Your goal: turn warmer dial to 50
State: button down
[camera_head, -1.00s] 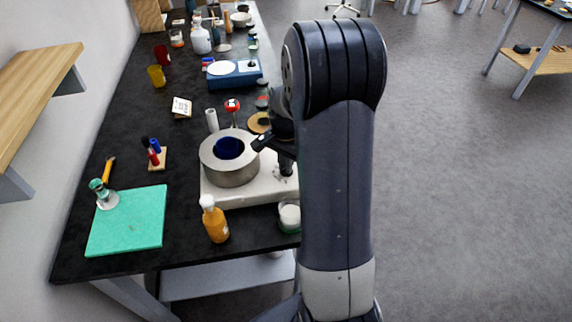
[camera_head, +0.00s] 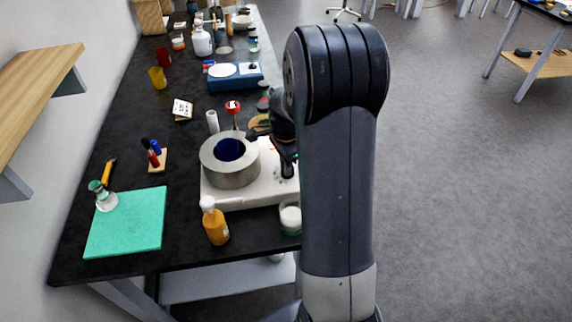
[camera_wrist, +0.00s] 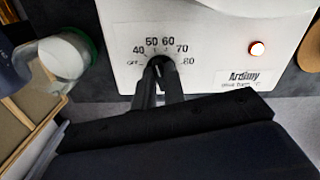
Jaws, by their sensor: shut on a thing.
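The warmer is a white box (camera_head: 250,193) with a round metal top (camera_head: 214,168) and a dark blue well, near the table's front right in the head view. The wrist view shows its white front panel (camera_wrist: 213,62) with marks OFF, 40, 50, 60, 70 and 80 in an arc. The small dark dial (camera_wrist: 158,62) sits below the 50 and 60 marks. My gripper (camera_wrist: 158,82) is shut on the dial, its two dark fingers covering most of it. I cannot tell exactly where its pointer is. In the head view my gripper (camera_head: 287,171) is at the warmer's right side, partly behind my arm.
An orange lamp (camera_wrist: 256,48) glows on the panel. A white-filled glass jar (camera_head: 290,218) and an orange bottle (camera_head: 215,225) stand close to the warmer. A green mat (camera_head: 125,225) lies at the left. A blue device (camera_head: 235,82) stands farther back.

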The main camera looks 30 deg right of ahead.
jog(key=c, duration=1.5)
grip_release()
jog(key=shift+r, duration=0.1)
notch_tip(320, 180, up, 11)
jog(key=shift+f+b, duration=0.15)
jog(key=shift+b, duration=0.2)
notch_tip(320, 180, down, 11)
jog(key=shift+r+p, duration=0.1)
jog(key=shift+p, duration=0.25)
